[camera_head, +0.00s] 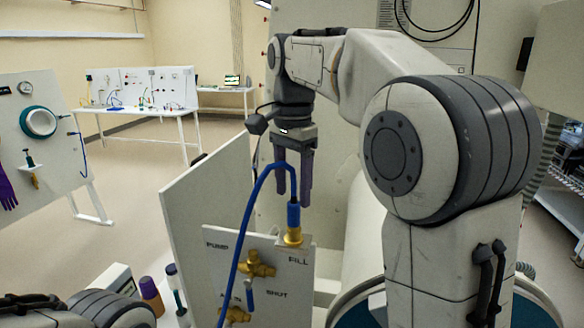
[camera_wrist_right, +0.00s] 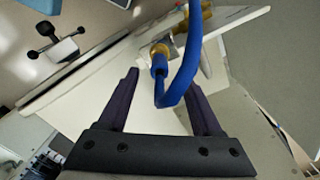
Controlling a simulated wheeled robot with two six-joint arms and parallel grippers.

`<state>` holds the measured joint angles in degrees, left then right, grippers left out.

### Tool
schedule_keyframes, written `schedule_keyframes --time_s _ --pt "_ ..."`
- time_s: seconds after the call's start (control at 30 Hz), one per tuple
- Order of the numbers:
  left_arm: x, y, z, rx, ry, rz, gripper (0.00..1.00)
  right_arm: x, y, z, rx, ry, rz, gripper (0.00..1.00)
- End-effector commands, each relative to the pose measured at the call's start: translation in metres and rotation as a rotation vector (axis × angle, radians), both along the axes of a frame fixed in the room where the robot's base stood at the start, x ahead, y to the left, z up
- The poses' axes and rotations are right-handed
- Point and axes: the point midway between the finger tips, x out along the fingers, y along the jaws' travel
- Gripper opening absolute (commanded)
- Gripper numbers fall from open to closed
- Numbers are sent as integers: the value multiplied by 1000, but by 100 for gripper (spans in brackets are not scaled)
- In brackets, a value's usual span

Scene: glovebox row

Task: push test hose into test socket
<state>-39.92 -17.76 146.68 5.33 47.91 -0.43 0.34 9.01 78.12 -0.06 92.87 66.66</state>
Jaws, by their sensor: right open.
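A blue test hose (camera_head: 255,200) arches over a white panel. Its sleeved end points down at a brass socket (camera_head: 292,238) above the FILL label. The end appears to meet the brass; how deep it sits I cannot tell. My right gripper (camera_head: 293,198) points down near the hose end, its dark purple fingers apart. In the right wrist view, my gripper (camera_wrist_right: 163,84) is open. The blue hose (camera_wrist_right: 187,60) crosses the space between the fingertips, with its end at the brass fitting (camera_wrist_right: 160,49) beyond them. Contact is unclear. My left gripper is out of view.
The panel (camera_head: 215,270) carries brass valves (camera_head: 257,265) marked PUMP and SHUT. A purple-capped bottle (camera_head: 151,295) and a tube (camera_head: 175,285) stand at its left. Another panel with a teal ring (camera_head: 38,122) is at far left. Open floor lies between.

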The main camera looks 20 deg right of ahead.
Motion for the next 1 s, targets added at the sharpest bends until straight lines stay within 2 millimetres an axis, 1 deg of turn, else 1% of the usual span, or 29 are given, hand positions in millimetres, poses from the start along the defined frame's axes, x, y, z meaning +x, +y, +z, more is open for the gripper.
schedule_keyframes --time_s 0.03,0.1,0.2,0.37,0.5,0.9,1.0 --pt "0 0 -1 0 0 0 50 1 0 10 0 -3 0 66" --pt "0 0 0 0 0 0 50 1 0 22 0 -4 0 66" --pt "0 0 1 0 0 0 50 1 0 37 0 -2 0 66" --pt "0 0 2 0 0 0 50 0 0 52 0 -1 0 66" --pt "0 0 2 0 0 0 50 0 0 56 0 1 0 66" --pt "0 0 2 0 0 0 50 0 0 56 0 1 0 66" --pt "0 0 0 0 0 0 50 -1 4 51 1 0 21 66"
